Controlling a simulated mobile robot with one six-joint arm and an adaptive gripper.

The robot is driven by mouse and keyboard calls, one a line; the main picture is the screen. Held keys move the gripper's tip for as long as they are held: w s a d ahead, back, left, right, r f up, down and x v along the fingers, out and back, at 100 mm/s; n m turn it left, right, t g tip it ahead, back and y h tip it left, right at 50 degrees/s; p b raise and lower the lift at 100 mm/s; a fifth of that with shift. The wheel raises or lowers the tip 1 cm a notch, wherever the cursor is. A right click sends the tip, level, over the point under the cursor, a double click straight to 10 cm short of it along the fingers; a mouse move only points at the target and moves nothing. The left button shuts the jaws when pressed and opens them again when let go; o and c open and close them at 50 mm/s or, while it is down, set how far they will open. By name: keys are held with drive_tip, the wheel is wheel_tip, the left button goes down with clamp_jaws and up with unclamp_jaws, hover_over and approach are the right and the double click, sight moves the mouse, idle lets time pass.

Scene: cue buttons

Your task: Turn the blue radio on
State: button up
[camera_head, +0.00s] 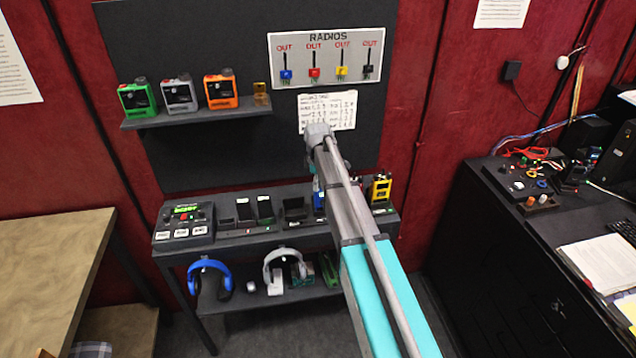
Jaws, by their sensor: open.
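A blue object (319,202), likely the blue radio, stands in the black charger row on the table below the board. Only a narrow blue part shows at the left edge of my arm; the rest is hidden, so its knob and lights cannot be seen. My arm reaches from the lower right up to a grey joint in front of the board. A small stretch of it shows below that joint, just above the blue object. My gripper is hidden behind the arm, so I cannot tell whether it touches the radio.
A yellow radio (380,188) stands right of my arm. Green (138,98), grey (179,96) and orange (221,90) radios sit on the wall shelf. A button box (184,222) is at the table's left end. Headphones (208,272) hang below. A black desk (500,240) stands at right.

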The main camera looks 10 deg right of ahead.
drive_tip(key=shift+n, duration=0.5)
drive_tip(key=n, duration=0.4)
drive_tip(key=shift+n, duration=0.4)
drive_tip(key=n, duration=0.6)
drive_tip(key=shift+r+n+p, duration=0.3)
drive_tip(key=shift+r+p, duration=0.1)
wheel_tip(320, 180, up, 13)
drive_tip(key=p, duration=1.3)
drive_tip(key=s+f+m+b, duration=0.5)
drive_tip(key=s+f+b, duration=0.1)
drive_tip(key=f+b, duration=0.7)
drive_tip(key=s+f+m+b, duration=0.5)
drive_tip(key=s+f+b, duration=0.1)
drive_tip(key=f+b, duration=0.7)
drive_tip(key=s+f+m+b, duration=0.5)
drive_tip(key=s+f+b, duration=0.1)
drive_tip(key=f+b, duration=0.7)
drive_tip(key=shift+f, duration=0.3)
idle(0.5)
